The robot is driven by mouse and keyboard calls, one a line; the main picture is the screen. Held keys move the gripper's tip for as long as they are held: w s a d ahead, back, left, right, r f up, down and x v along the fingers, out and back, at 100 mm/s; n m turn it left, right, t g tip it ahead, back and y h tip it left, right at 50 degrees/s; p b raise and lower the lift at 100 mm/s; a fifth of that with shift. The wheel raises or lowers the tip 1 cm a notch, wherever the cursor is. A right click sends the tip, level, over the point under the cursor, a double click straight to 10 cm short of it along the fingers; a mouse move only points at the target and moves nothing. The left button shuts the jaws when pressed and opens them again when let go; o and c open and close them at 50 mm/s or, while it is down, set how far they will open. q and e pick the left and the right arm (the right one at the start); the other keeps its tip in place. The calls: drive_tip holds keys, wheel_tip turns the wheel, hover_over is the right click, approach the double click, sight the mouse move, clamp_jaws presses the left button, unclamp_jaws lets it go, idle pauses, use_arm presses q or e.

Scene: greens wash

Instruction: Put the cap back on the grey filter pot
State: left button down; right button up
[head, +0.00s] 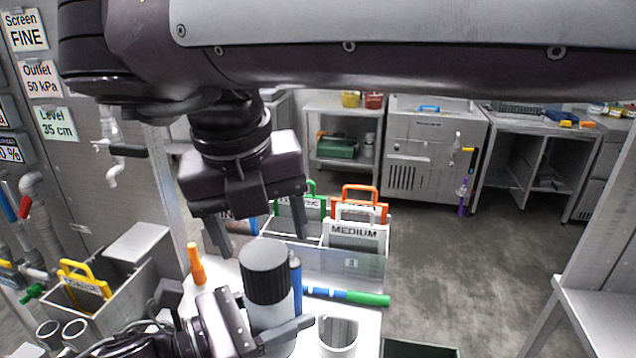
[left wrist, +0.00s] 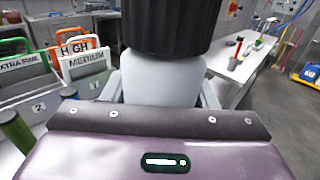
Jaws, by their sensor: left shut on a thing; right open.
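The grey filter pot (head: 274,306) stands upright at the front of the pale worktop, with the black ribbed cap (head: 266,268) on top of it. In the left wrist view the cap (left wrist: 170,22) sits above the pale grey pot body (left wrist: 160,80), in line with it; I cannot tell whether it is screwed tight. My left gripper (head: 278,318) is shut on the pot body, coming in from the lower left. My right gripper (head: 260,234) is open and empty, pointing down just above and behind the cap, apart from it.
A white cup (head: 338,340) stands right of the pot. A grey rack (head: 345,268) with labelled screens stands behind. The floor at right is clear.

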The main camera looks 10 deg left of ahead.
sight(263, 253)
drive_tip(key=n, duration=0.2)
drive_tip(key=r+n+g, duration=0.1)
drive_tip(key=n, duration=0.2)
drive_tip(key=r+n+g, duration=0.1)
drive_tip(key=n, duration=0.2)
drive_tip(key=shift+s+d+r+y, duration=0.1)
drive_tip(key=shift+s+r+y, duration=0.1)
drive_tip(key=shift+s+y, duration=0.1)
drive_tip(key=shift+f, duration=0.1)
drive_tip(key=shift+f, duration=3.9)
